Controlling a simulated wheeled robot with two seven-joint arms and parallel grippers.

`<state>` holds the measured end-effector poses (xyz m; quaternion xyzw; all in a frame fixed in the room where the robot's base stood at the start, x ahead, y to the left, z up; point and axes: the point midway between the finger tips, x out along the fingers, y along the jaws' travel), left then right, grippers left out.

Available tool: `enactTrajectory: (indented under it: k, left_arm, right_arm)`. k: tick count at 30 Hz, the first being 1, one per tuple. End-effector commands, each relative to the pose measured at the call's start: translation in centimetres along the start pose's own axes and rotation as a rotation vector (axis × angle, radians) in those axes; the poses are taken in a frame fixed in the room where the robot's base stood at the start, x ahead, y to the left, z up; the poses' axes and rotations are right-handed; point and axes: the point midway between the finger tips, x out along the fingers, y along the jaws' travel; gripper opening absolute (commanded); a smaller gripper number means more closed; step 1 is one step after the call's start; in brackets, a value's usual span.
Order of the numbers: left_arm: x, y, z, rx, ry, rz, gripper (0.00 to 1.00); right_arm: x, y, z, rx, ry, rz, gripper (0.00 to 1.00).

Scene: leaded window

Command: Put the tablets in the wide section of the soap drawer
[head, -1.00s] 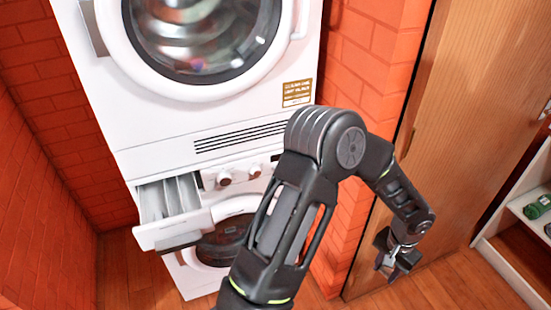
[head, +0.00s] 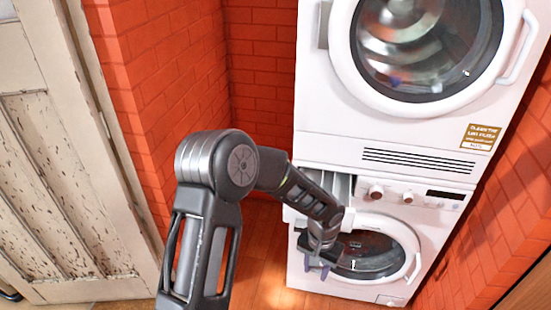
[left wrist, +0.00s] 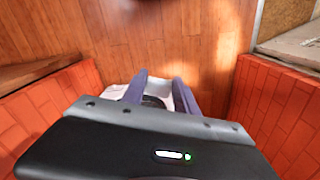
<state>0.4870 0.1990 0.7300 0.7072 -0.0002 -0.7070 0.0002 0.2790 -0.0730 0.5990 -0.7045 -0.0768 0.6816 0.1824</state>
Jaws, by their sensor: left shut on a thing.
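The soap drawer (head: 341,186) stands pulled out of the white washer in the head view. Parts of its compartments show, but my left arm hides much of it and I cannot tell its wide section. My left gripper (head: 318,272) is in front of the washer, lower in the picture than the drawer, with its purplish fingers pointing down. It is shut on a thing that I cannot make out. In the left wrist view the two fingers (left wrist: 162,92) stand a little apart, with white and dark surfaces behind them. I see no loose tablets. My right gripper is not in view.
The washer's round door (head: 372,250) is closed, below the drawer. A dryer (head: 335,120) is stacked above. Red brick walls (head: 160,85) flank the machines. A worn pale door (head: 60,170) is at the left. The wooden floor (head: 262,250) in front is clear.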

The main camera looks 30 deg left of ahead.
Motion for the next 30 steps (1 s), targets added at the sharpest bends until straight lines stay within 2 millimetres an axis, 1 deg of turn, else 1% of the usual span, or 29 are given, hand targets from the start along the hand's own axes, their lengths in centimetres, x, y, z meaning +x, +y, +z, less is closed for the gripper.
enactTrajectory:
  k: [13, 17, 20, 23, 24, 30]
  left_arm:
    - [-0.1, 0.0, 0.0, -0.001, 0.000, 0.000, 0.00]
    - [-1.0, -0.7, -0.2, -0.016, 0.003, -0.001, 0.00]
    - [-2.9, -2.1, -0.3, -0.049, 0.004, -0.003, 0.00]
    - [-5.4, -4.0, -0.3, -0.091, 0.005, -0.005, 0.00]
    - [-6.4, -4.7, -0.2, -0.109, 0.005, -0.005, 0.00]
    - [-11.1, -8.0, 0.9, -0.186, 0.003, -0.005, 0.00]
  right_arm:
    - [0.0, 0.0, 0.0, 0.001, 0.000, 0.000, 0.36]
    - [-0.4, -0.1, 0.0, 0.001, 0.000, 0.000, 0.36]
    - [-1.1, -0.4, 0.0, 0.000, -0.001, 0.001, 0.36]
    - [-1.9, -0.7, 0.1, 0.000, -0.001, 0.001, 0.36]
    - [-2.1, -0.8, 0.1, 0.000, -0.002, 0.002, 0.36]
    - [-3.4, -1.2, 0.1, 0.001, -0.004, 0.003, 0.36]
